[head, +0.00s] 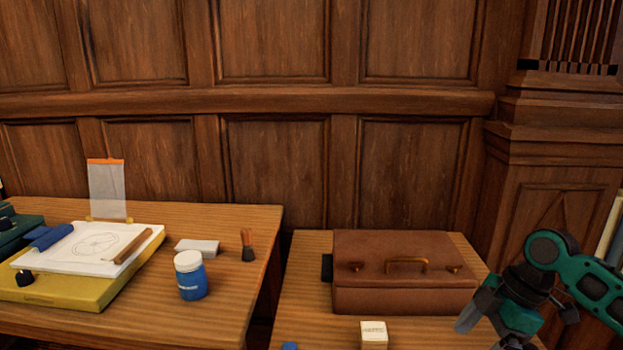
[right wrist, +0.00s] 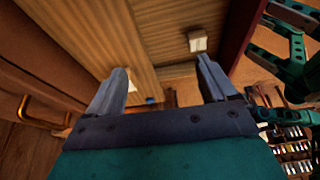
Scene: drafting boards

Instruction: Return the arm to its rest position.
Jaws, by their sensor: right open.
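My right arm comes in at the lower right of the head view, and its gripper (head: 492,332) is over the right end of the right-hand table (head: 310,312), in front of the brown leather case (head: 405,270). In the right wrist view the jaws of this gripper (right wrist: 163,72) stand wide apart with nothing between them. The wood table top (right wrist: 160,30) lies beyond the fingers, apart from them.
A small cream block (head: 374,335) stands before the case. The left table (head: 225,225) bears a yellow board (head: 65,290) with paper, a blue jar (head: 191,276), a white block (head: 197,247) and a brush (head: 248,244). A gap separates the tables. A panelled wall (head: 270,170) stands behind.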

